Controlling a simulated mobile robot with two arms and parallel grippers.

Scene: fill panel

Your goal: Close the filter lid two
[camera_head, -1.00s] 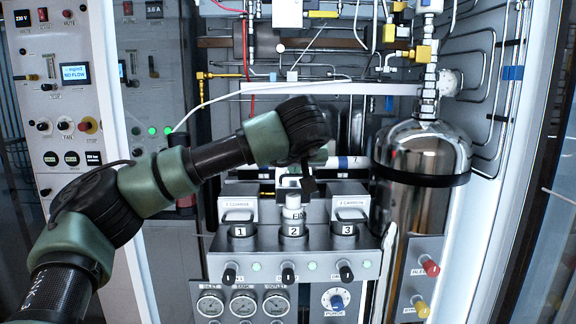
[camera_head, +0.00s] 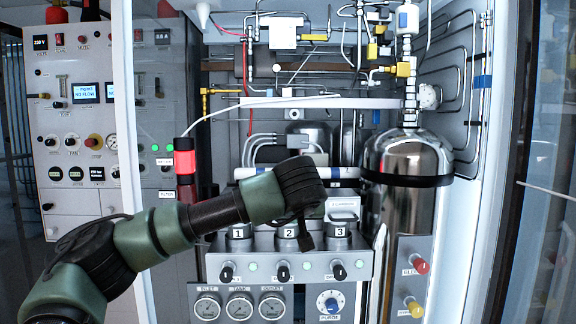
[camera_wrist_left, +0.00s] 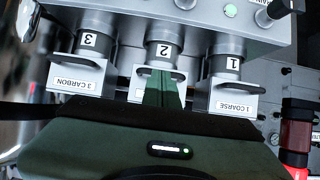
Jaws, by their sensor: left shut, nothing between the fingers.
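My left arm comes in from the left in the head view, and its wrist end covers filter two's lid. The left gripper's green fingers (camera_wrist_left: 163,88) are shut and empty in the wrist view, over the middle lid. Lid two (camera_wrist_left: 138,84) shows as pale edges and a handle beside and behind the fingers, roughly level with its neighbours; whether it is fully seated is hidden. Filter housing two (camera_head: 288,232), labelled 2, sits between housing one (camera_head: 239,232) and housing three (camera_head: 339,231). My right gripper is not in view.
Lid one (camera_wrist_left: 234,100) and the carbon lid three (camera_wrist_left: 78,78) flank the middle lid. A shiny tank (camera_head: 400,215) stands to the right. Knobs and gauges (camera_head: 240,306) lie below. A red lit lamp (camera_head: 184,160) is at the left.

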